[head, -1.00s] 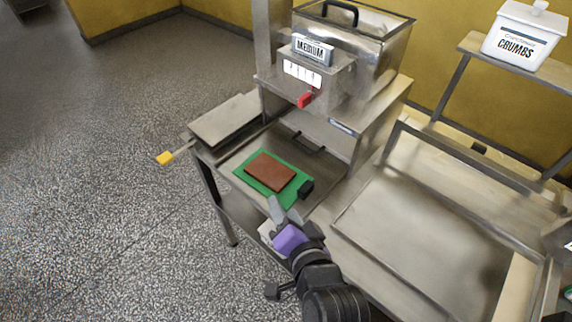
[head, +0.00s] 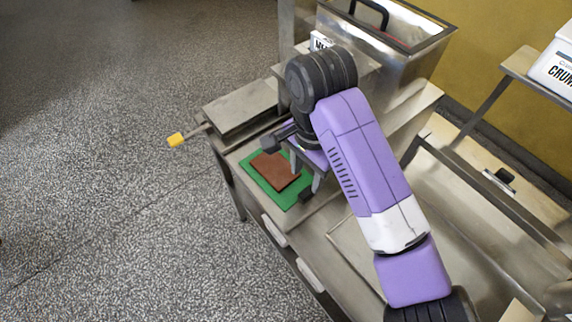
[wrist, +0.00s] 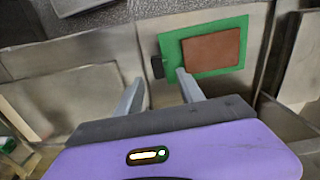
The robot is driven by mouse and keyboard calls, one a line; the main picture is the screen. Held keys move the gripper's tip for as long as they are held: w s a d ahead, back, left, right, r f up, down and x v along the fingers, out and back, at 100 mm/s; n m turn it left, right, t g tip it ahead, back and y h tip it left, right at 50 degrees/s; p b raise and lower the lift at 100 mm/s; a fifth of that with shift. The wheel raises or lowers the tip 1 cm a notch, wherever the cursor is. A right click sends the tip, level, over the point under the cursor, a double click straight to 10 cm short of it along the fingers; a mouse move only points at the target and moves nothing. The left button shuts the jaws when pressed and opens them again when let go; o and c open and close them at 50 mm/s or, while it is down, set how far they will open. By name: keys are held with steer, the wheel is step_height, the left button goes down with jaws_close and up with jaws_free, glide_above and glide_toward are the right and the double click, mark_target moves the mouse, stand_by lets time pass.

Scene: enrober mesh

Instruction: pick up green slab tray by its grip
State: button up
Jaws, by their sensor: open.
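The green slab tray (head: 260,178) lies flat on the steel bench, with a brown slab (head: 275,170) on it. The tray (wrist: 246,28) and slab (wrist: 211,51) also show in the wrist view. Its black grip (head: 305,197) sticks out from the tray's near right side, partly behind my gripper in the head view. In the wrist view the grip (wrist: 157,67) is just beyond and between the fingertips. My gripper (head: 304,175) is open and empty, above the bench beside the grip. In the wrist view both fingers (wrist: 158,80) stand apart.
A steel machine with a hopper (head: 400,65) stands behind my arm. A lever with a yellow knob (head: 175,140) juts out at the left. A steel basin is at the right, and a white crumbs tub (head: 556,62) sits on a shelf.

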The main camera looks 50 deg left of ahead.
mark_target(307, 192)
steer(key=shift+w+d+f+p, duration=0.15)
steer(key=shift+f+p, duration=0.25)
steer(key=shift+f, duration=1.5)
steer(key=shift+s+d+f+p, duration=0.1)
steer(key=shift+f+p, duration=0.25)
steer(key=shift+f, duration=1.5)
jaws_close()
